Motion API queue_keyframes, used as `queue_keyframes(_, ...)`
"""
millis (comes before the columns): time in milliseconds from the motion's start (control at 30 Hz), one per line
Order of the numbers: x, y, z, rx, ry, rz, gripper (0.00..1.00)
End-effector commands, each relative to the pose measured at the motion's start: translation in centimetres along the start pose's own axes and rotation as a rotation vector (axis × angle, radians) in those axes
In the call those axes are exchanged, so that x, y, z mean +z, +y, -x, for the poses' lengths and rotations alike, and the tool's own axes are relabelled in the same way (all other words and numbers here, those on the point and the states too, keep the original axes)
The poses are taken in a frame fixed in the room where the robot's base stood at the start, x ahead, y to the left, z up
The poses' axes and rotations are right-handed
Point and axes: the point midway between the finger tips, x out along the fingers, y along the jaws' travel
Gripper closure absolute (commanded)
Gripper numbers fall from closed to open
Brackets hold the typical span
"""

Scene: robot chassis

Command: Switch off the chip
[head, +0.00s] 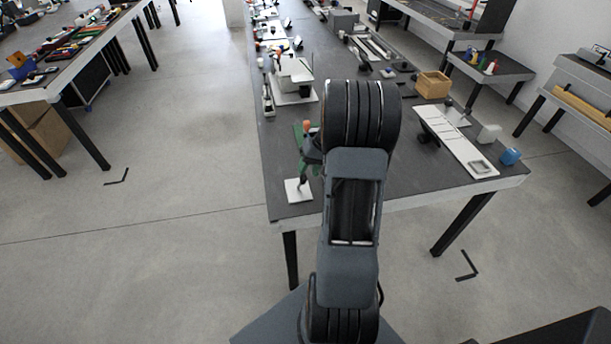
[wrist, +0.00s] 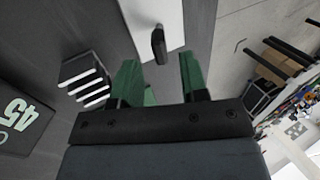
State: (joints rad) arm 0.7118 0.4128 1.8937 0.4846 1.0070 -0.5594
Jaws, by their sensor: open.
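A white plate (head: 298,190) lies flat on the near left corner of the dark table. It also shows at the top of the wrist view (wrist: 140,18), with a dark upright lever (wrist: 158,45) on it. I take this lever to be the switch; I cannot tell its setting. No part is clearly recognisable as a chip. My gripper (wrist: 159,64) has green fingers set apart, with the lever showing in the gap just beyond the fingertips. I see no contact with it. In the head view my arm hides much of the gripper.
A dark plate marked 45 (wrist: 22,126) and a white-slotted part (wrist: 86,80) lie left of my gripper in the wrist view. A long white panel (head: 455,143), a wooden box (head: 433,84) and a blue item (head: 510,157) stand on the table's right.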

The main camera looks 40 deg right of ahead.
Motion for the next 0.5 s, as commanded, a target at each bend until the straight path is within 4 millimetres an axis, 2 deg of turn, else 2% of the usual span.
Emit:
queue_keyframes(200, 0.0, 0.0, -2.5, 0.000, -0.002, 0.001, 0.60)
queue_keyframes(500, 0.0, 0.0, -3.5, 0.001, 0.000, 0.000, 0.60)
